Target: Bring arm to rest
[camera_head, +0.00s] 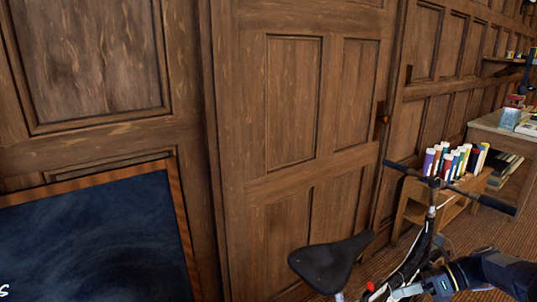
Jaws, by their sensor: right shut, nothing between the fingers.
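My right arm (490,272) comes in from the lower right corner, dark with a blue-grey wrist. My right gripper (402,293) is low at the bottom edge, shut and empty. In the picture it overlaps the lower part of a bicycle, to the right of its black saddle (328,266). I cannot tell whether it touches the bicycle. My left gripper and arm are not in view.
The bicycle's handlebar (450,186) spans the space above my right arm. Behind it stand a low wooden shelf with several colored books (455,162) and a desk (490,124). A wood-framed dark board (95,245) is at lower left. A paneled wooden door (290,110) closes the back.

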